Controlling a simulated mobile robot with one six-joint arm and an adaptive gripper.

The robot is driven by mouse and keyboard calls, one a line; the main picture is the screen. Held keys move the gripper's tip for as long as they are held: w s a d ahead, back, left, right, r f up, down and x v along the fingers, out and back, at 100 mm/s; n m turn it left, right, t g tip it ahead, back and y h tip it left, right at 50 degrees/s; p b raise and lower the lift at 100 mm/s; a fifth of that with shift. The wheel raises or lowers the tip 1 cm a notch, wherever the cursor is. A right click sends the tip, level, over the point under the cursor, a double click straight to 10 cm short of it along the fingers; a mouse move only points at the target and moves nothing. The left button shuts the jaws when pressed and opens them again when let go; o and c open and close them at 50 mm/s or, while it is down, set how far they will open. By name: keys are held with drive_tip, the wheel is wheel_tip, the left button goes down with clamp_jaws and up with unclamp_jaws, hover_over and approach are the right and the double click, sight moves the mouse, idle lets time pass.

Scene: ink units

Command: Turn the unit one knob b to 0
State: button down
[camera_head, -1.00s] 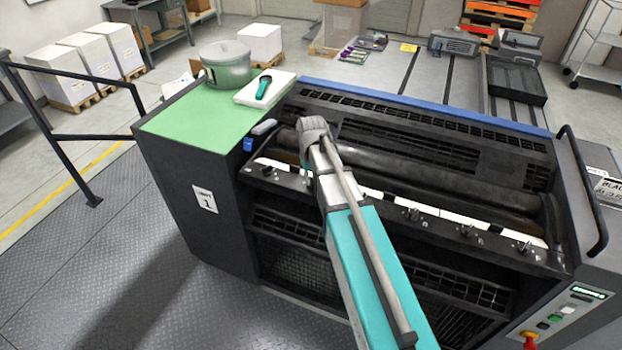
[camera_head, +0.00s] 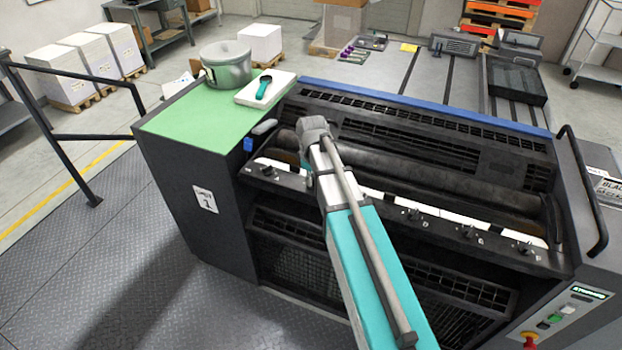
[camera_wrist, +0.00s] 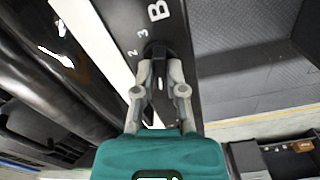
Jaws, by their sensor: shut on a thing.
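In the wrist view, my gripper (camera_wrist: 160,72) is shut on knob B (camera_wrist: 158,49), a small black knob on the dark strip of unit one. Other knobs show on the same strip: one at the left end (camera_head: 268,171) and knob D (camera_head: 413,214) right of my arm.
A green top (camera_head: 180,125) on the left carries a metal pot (camera_head: 226,65) and a white pad with a teal-handled tool (camera_head: 264,88). Dark rollers (camera_head: 440,175) lie behind the knob strip. A black handrail (camera_head: 590,190) and a control panel with buttons stand at the right.

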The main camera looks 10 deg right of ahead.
drive_tip(key=shift+w, duration=0.15)
drive_tip(key=c, duration=0.7)
unclamp_jaws()
drive_tip(key=shift+m, duration=0.4)
